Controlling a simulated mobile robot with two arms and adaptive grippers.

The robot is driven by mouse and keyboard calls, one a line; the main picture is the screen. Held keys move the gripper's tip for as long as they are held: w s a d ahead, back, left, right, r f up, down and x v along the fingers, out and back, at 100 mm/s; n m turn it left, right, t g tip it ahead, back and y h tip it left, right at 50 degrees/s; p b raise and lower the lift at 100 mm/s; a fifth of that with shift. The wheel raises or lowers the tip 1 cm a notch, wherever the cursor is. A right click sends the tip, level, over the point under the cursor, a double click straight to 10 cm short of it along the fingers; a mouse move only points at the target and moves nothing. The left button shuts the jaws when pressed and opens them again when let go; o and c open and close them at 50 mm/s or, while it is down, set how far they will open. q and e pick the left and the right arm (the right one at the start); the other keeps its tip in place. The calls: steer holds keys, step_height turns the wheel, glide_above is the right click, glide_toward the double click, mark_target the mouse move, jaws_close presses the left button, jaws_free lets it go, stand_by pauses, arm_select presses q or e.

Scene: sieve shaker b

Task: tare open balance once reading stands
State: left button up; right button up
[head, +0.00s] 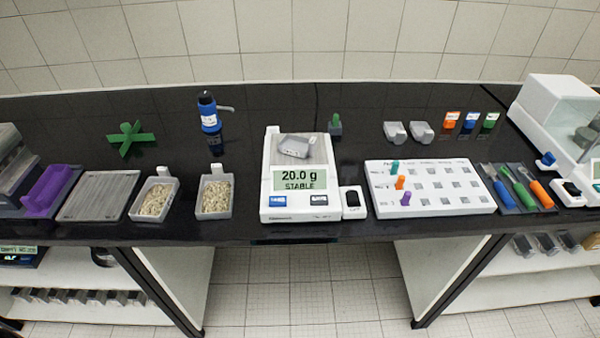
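The open balance (268,185) is a white unit standing at the middle of the black bench. Its display (300,180) reads "20.0 g" with "STABLE" below it. A small grey scoop-like container (294,146) rests on its pan. Neither of my grippers shows in the head view.
Two trays of pale granules (155,199) (216,197) stand left of the balance. A small black-topped device (353,202) is close at its right, then a white board with coloured pegs (430,205). An enclosed balance (545,115) stands far right. The bench front before the balance is clear.

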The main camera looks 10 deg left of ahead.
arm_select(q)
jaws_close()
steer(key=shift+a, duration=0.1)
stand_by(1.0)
